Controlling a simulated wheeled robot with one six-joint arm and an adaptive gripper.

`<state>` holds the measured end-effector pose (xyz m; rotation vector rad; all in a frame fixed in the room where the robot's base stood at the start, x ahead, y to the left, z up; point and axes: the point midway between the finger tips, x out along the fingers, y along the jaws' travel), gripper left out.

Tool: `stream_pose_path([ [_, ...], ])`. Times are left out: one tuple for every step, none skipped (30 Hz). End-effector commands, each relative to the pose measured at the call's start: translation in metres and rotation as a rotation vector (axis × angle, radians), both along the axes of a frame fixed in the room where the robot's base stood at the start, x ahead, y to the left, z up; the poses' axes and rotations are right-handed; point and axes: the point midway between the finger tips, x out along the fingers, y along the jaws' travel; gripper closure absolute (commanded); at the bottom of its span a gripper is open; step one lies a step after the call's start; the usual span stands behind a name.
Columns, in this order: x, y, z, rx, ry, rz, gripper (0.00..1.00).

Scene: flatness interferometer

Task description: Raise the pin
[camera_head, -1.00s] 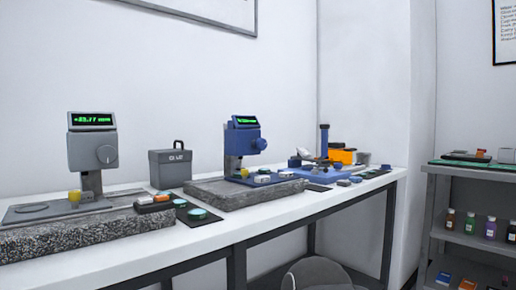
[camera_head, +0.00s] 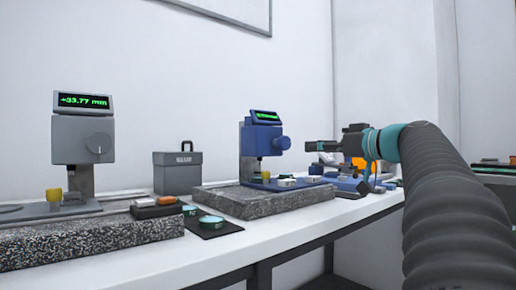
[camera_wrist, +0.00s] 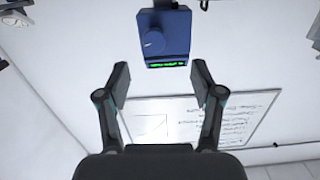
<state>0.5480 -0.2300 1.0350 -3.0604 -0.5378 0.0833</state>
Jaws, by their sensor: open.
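A blue gauge head (camera_head: 261,141) with a green-lit display and a round side knob (camera_head: 282,143) stands on a granite slab. A grey gauge head (camera_head: 84,139) reading +33.77 mm stands at the left, with a round dial on its front. No pin can be clearly made out on either gauge. My gripper (camera_head: 312,146) is right of the blue gauge at about knob height, apart from it. In the wrist view my gripper (camera_wrist: 161,84) is open and empty. The blue gauge (camera_wrist: 176,35) shows upside down beyond the fingertips, with its knob (camera_wrist: 153,43).
Granite slabs (camera_head: 90,243) lie on the white bench (camera_head: 260,247). A grey case (camera_head: 177,178) stands between the gauges. A dark mat (camera_head: 222,229) with small discs lies in front. Small blocks lie by the blue gauge. A whiteboard (camera_wrist: 250,112) hangs on the wall.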

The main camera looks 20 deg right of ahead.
Motion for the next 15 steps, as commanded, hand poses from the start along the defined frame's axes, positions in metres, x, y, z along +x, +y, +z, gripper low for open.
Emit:
stream_pose_path([
  [-0.001,-0.006,0.006,-0.011,-0.027,-0.001,0.33],
  [-0.001,-0.008,0.009,-0.015,-0.040,0.000,0.33],
  [-0.001,-0.010,0.011,-0.021,-0.050,0.000,0.33],
  [0.000,-0.010,0.013,-0.023,-0.056,0.001,0.33],
  [0.001,-0.010,0.014,-0.024,-0.060,0.001,0.33],
  [0.004,-0.009,0.015,-0.025,-0.061,0.002,0.33],
  [0.007,-0.008,0.015,-0.024,-0.061,0.003,0.33],
  [0.011,-0.007,0.015,-0.025,-0.061,0.002,0.33],
  [0.016,-0.006,0.015,-0.024,-0.060,0.000,0.33],
  [0.020,-0.004,0.015,-0.024,-0.060,0.001,0.33],
  [0.025,-0.002,0.014,-0.023,-0.059,0.001,0.33],
  [0.032,0.000,0.015,-0.023,-0.059,0.000,0.33],
  [0.038,0.002,0.015,-0.023,-0.059,0.002,0.33],
  [0.043,0.004,0.015,-0.023,-0.059,0.000,0.33],
  [0.050,0.007,0.015,-0.023,-0.059,0.001,0.33],
])
